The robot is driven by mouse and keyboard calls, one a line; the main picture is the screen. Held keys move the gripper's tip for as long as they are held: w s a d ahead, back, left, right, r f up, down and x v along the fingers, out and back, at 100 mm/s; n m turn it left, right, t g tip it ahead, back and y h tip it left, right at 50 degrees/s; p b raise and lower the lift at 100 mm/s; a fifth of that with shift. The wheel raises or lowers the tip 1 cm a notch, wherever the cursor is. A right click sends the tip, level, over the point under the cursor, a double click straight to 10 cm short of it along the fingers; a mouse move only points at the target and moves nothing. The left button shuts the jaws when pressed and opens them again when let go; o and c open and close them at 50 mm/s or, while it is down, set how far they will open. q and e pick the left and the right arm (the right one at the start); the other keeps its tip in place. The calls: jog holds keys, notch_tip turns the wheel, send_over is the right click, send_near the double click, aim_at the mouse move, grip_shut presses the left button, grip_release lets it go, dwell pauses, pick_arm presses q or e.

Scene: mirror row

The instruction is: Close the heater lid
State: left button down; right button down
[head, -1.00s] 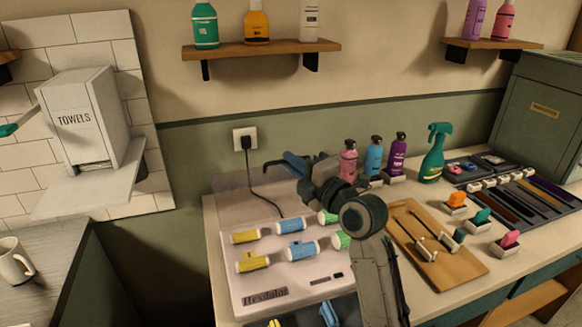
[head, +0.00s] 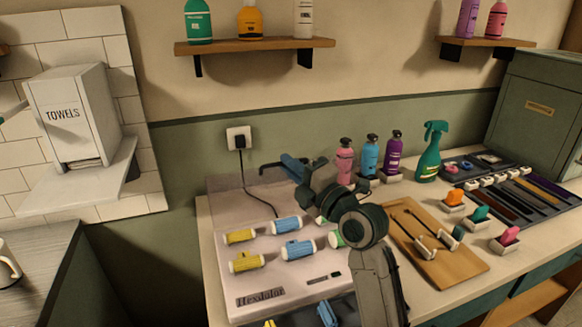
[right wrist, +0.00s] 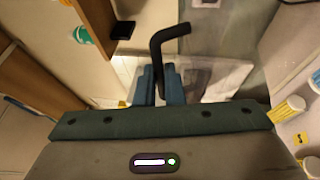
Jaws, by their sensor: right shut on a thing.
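A dark bent handle (head: 268,166) sticks out by the lid. My right gripper (head: 292,166) is shut on this handle, whose black bar (right wrist: 163,50) rises from between the blue fingers (right wrist: 158,88) in the right wrist view. My right forearm hides the heater's right side. My left gripper is out of view.
Pump bottles (head: 369,157) and a green spray bottle (head: 430,155) stand behind and right of the heater. A wooden tray (head: 455,268) lies close to its right. A black cord (head: 250,195) runs from the wall socket (head: 239,138) down behind the heater. A shelf (head: 255,46) hangs above.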

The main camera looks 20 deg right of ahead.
jog(key=shift+f, duration=0.15)
jog(key=c, duration=1.8)
grip_release()
jog(key=shift+w, duration=0.15)
